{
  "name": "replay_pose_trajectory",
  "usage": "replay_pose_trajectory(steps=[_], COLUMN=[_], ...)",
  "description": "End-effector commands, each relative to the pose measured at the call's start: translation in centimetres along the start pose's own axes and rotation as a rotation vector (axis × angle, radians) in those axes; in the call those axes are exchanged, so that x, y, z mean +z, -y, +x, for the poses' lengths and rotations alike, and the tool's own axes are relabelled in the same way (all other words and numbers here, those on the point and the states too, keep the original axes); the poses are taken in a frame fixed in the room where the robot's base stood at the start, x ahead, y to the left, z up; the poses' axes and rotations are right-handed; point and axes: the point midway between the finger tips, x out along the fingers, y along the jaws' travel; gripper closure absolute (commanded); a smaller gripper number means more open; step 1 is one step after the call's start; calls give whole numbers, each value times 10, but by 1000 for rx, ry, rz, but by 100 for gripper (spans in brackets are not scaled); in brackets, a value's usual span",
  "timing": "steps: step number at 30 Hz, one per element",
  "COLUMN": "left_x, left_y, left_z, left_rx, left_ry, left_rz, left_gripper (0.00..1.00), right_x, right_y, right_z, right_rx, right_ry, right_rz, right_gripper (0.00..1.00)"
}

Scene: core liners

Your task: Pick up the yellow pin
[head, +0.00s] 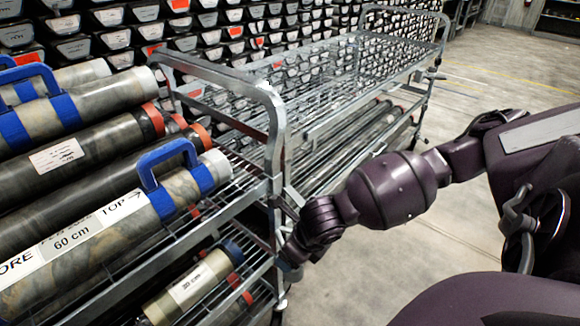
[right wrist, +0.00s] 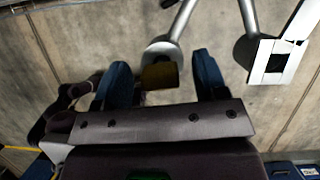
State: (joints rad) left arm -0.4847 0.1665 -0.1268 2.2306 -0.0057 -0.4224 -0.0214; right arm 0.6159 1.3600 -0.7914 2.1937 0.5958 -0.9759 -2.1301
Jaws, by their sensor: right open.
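The yellow pin (right wrist: 159,76) shows in the right wrist view as a short, dark yellow block at the foot of a grey metal tube. My right gripper (right wrist: 163,80) is open, with one blue finger on each side of the pin. The pin sits nearer the left finger, with a wider gap to the right finger. I cannot tell how far it lies beyond the fingertips. In the head view my right gripper (head: 288,262) is beside the cart's near corner post, and the pin is not visible there. My left gripper is out of view.
A grey metal cart (head: 278,130) holds core tubes with blue handles (head: 170,160) on its left shelves. A lower shelf carries a shorter tube (head: 192,285). A wire-topped cart (head: 330,95) stands behind. Concrete floor (head: 400,265) is open to the right. A white marker plate (right wrist: 275,62) is at right.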

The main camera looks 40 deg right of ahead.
Motion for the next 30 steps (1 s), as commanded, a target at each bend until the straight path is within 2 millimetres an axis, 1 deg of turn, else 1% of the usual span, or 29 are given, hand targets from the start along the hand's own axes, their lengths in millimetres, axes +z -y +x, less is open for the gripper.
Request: replay_pose_trajectory(steps=[2, 5, 15, 16, 22, 25, 28, 30], left_x=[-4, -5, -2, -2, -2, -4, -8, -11], left_y=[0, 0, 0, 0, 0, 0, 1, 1], left_z=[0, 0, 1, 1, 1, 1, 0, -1], left_rx=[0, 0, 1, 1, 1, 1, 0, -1], left_ry=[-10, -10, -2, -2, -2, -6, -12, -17], left_rz=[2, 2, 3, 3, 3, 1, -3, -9], left_gripper=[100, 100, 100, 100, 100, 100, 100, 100], right_x=[2, 2, 2, 2, 2, 4, 9, 15], right_y=[0, 0, 0, 0, 0, 0, 1, 1], right_z=[-1, -2, -2, -2, -2, -6, -17, -29], right_rx=[-1, -1, -1, -1, -1, -1, -2, -3], right_ry=[4, 4, 3, 4, 4, 6, 9, 13], right_rz=[-1, -1, -1, -1, -1, -1, -2, -3], right_gripper=[34, 34, 86, 89, 89, 89, 89, 89])
